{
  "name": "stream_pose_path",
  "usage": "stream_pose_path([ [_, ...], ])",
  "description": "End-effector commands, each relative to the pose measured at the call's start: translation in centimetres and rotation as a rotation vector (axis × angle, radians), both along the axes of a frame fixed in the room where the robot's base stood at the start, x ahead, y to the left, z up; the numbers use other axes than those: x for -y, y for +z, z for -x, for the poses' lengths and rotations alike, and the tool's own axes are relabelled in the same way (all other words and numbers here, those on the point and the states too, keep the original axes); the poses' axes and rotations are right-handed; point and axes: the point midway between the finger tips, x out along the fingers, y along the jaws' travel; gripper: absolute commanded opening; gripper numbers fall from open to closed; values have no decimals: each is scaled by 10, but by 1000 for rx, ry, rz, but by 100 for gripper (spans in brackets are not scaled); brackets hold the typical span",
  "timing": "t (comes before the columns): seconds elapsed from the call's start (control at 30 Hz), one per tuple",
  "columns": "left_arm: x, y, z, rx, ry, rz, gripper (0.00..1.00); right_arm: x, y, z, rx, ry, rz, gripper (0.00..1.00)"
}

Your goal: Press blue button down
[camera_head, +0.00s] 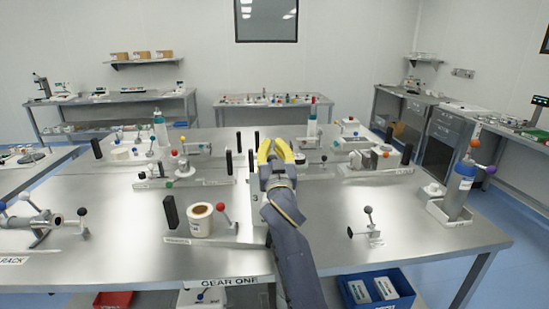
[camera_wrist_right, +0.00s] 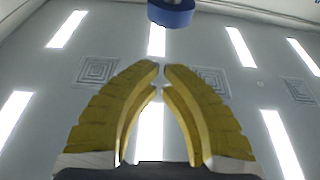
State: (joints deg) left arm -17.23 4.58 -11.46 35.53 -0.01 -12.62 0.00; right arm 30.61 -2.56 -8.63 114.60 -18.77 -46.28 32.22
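My right gripper (camera_head: 274,143) reaches up from the bottom centre in the head view, over the middle of the steel table. Its two yellow fingers also show in the wrist view (camera_wrist_right: 161,70), pointing up at the ceiling. Their tips come almost together, with nothing seen between them. A blue round piece with a dark top (camera_wrist_right: 172,14) is at the upper edge of the wrist view, beyond the fingertips and apart from them. I cannot tell whether it is the blue button. I cannot make out a blue button clearly in the head view. My left gripper is out of view.
The steel table (camera_head: 130,230) carries a white roll (camera_head: 200,220), a red-knobbed lever (camera_head: 224,211), a black upright plate (camera_head: 170,212) and a grey-knobbed lever (camera_head: 369,222). A blue bin (camera_head: 380,290) is below the front edge.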

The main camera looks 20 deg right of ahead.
Motion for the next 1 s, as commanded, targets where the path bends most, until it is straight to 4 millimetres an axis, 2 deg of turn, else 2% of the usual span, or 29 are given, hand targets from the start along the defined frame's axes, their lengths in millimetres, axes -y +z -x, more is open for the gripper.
stream_pose_path([
  [0.03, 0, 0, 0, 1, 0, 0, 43, 1, -1, -5, -1, -1, 2, 0],
  [0.13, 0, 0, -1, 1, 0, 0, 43, 1, -16, -3, -4, -2, 1, 0],
  [0.4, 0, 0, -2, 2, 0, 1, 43, 1, -35, -3, -1, -1, 0, 0],
  [1.0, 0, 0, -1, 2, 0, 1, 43, 1, -44, -3, -2, 0, -1, 0],
])
